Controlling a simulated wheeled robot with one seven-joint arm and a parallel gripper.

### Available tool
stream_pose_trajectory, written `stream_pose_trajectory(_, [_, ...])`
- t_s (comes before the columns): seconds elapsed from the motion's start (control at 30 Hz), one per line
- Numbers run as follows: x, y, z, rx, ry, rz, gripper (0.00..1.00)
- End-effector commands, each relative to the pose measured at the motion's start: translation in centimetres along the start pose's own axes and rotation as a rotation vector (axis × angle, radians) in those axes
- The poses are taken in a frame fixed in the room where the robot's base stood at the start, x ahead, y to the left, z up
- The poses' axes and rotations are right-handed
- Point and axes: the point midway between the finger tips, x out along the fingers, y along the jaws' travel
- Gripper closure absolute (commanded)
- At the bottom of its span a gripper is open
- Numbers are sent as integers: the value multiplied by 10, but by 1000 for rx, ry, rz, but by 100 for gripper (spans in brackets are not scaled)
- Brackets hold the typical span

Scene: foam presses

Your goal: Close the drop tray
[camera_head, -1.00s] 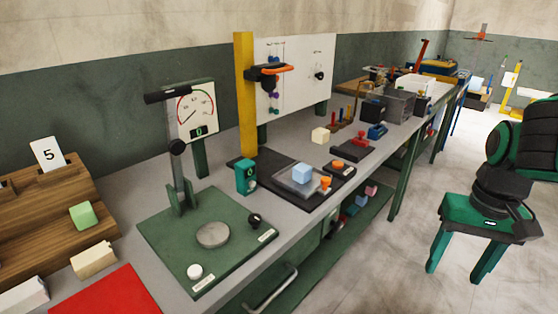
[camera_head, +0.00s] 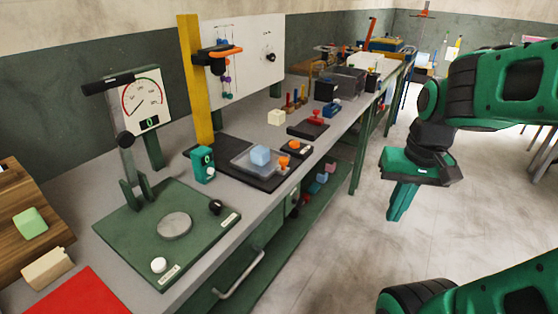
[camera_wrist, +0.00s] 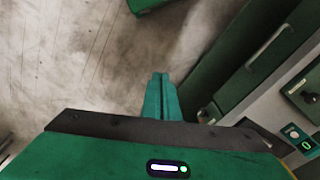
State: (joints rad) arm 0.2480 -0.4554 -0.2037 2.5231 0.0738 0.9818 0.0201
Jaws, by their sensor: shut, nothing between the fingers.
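A green front with a grey bar handle (camera_head: 240,275) sits under the bench's front edge, below the green press base; it looks like the drop tray, but no label shows. The handle also shows in the wrist view (camera_wrist: 270,45), at upper right. How far the tray stands out is hard to tell. My gripper (camera_head: 398,208) is shut and empty, pointing down over the open floor, right of the bench and apart from the handle. Its fingertips (camera_wrist: 160,78) are together in the wrist view, left of the green front.
The green press base (camera_head: 170,230) with its round plate and dial stands on the bench above the handle. A blue block (camera_head: 260,155) sits on a clear plate farther back. A lower shelf (camera_head: 290,225) holds several small blocks. The floor (camera_head: 320,240) between gripper and bench is clear.

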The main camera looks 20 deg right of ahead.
Motion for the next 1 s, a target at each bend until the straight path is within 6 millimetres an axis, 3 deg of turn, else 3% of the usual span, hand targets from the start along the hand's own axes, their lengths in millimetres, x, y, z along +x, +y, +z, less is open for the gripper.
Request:
stream_pose_trajectory(0.2, [-10,-71,-111,-83,176,-170,100])
stream_pose_trajectory(0.3, [-17,-104,-151,-108,242,-266,100])
stream_pose_trajectory(0.4, [-25,-130,-179,-124,290,-348,100])
stream_pose_trajectory(0.5, [-30,-145,-194,-132,315,-400,100])
stream_pose_trajectory(0.67, [-28,-154,-201,-136,324,-426,100])
stream_pose_trajectory(1.0, [19,-176,-215,-136,321,-423,100])
